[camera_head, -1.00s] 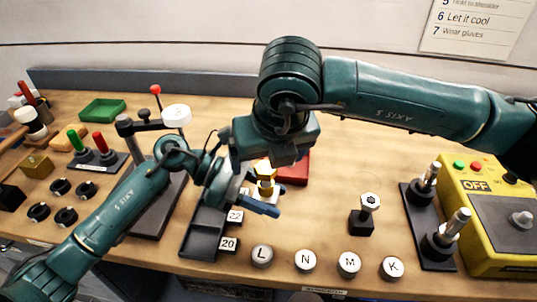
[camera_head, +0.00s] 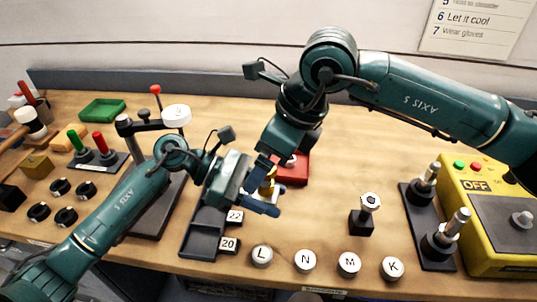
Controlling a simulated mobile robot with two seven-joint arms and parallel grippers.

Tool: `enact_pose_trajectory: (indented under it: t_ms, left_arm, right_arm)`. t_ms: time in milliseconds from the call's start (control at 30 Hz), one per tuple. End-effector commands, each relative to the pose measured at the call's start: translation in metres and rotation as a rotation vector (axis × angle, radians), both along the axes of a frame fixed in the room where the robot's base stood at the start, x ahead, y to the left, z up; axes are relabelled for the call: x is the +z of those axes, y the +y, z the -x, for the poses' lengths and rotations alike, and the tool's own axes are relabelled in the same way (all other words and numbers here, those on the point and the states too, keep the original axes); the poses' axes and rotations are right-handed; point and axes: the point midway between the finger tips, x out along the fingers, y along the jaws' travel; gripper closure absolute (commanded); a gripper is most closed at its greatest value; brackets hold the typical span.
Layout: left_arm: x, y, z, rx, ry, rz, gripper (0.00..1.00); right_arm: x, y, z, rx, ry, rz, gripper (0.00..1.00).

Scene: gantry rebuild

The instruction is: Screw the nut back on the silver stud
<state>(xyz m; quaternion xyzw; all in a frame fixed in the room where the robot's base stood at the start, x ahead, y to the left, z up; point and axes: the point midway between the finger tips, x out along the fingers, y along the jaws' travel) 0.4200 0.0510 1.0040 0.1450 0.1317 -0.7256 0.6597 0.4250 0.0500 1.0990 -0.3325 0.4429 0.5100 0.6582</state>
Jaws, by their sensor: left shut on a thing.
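My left gripper (camera_head: 262,196) is shut on a small brass-coloured piece (camera_head: 267,187), largely hidden by the fingers, so I cannot tell its full shape. My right gripper (camera_head: 272,163) hangs just above and behind it; its jaw opening is not clear. A silver post with a hexagonal top (camera_head: 370,202) stands upright on a black block (camera_head: 361,223), right of both grippers. Two more upright silver posts, one at the back (camera_head: 430,174) and one in front (camera_head: 459,222), stand on a black plate (camera_head: 415,222). I cannot tell which is the stud.
A red block (camera_head: 298,172) lies behind the grippers. A dark tray (camera_head: 202,240) and number tiles (camera_head: 229,244) are below left. Lettered round caps (camera_head: 305,260) line the front edge. A yellow control box (camera_head: 500,225) stands at the right. The bench around the black block is clear.

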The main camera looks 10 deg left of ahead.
Motion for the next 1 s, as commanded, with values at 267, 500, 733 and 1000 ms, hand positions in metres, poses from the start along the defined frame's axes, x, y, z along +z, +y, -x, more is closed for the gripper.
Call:
enact_pose_trajectory:
  t_ms: [267,500,733,1000]
  left_arm:
    - [0.0017,-0.0003,-0.0003,0.0,-0.002,0.003,1.0]
    - [0.0017,-0.0003,-0.0003,0.0,-0.002,0.003,1.0]
    - [0.0017,-0.0003,-0.0003,0.0,-0.002,0.003,1.0]
    - [0.0017,-0.0003,-0.0003,0.0,-0.002,0.003,1.0]
  right_arm:
    - [0.0001,0.0008,-0.0001,0.342,0.006,-0.005,0.09]
    - [0.0003,0.001,-0.0004,0.653,0.009,-0.009,0.09]
    - [0.0007,0.0015,-0.0001,0.971,0.011,-0.012,0.09]
    - [0.0005,0.0006,0.0001,1.209,0.012,-0.013,0.09]
